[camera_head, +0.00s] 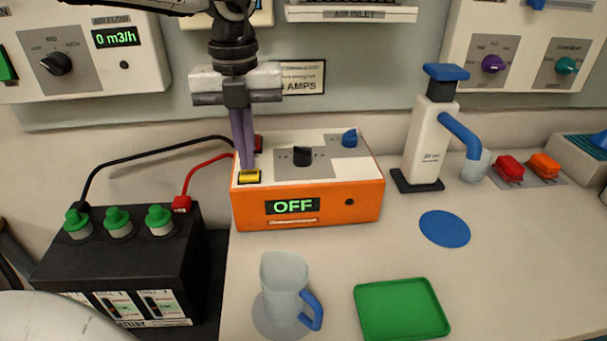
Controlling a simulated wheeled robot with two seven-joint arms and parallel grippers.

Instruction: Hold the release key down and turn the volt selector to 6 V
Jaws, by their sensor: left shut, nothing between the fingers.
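The orange charger box (335,208) with a cream top stands on the bench, and its display reads OFF. A yellow key (249,178) sits at the left front of its top. A black knob (302,156) on a grey marked plate is in the middle, and a blue knob (349,137) is at the back right. The labels are too small to read, so I cannot tell which is the volt selector. My left gripper (245,167) points down, shut and empty, its fingertips at the key's back edge. I cannot tell whether the key is pressed. My right gripper is out of view.
A black battery (150,262) with green caps stands left, its black and red cables running to the charger. In front are a clear jug (284,280) and a green tray (402,308). A white dispenser (428,140) stands right, behind a blue disc (445,228).

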